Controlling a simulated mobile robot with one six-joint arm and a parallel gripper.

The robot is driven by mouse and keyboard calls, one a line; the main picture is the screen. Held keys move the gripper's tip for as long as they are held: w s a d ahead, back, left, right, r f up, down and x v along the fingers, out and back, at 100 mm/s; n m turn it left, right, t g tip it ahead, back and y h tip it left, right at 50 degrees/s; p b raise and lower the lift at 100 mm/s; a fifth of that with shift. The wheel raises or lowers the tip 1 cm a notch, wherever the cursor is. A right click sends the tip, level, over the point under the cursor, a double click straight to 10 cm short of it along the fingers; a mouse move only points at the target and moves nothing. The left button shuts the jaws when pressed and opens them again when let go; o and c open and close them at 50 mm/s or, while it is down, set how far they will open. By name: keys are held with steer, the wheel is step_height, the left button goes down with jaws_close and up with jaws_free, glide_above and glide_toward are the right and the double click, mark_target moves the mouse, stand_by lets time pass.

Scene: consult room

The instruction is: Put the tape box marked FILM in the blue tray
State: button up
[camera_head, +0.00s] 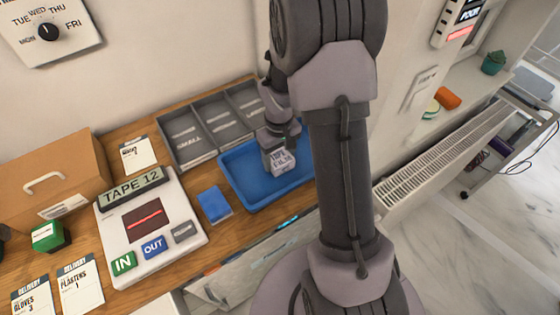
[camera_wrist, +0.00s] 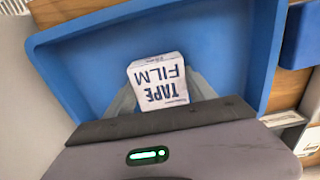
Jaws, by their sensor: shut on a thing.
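The white tape box marked FILM (camera_wrist: 158,82) is between my gripper's fingers, seen in the wrist view with its label upside down. It also shows in the head view (camera_head: 281,163). My gripper (camera_wrist: 165,95) is shut on it, over the blue tray (camera_wrist: 80,72). In the head view the blue tray (camera_head: 240,190) lies on the wooden counter, partly hidden behind my arm. I cannot tell whether the box touches the tray floor.
A grey sectioned organiser (camera_head: 183,155) stands behind the tray. A blue box (camera_head: 214,204) and a TAPE 12 counter device (camera_head: 150,228) are to the left.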

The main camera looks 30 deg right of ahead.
steer(key=shift+w+f, duration=0.1)
steer(key=shift+f, duration=0.35)
steer(key=o, duration=1.4)
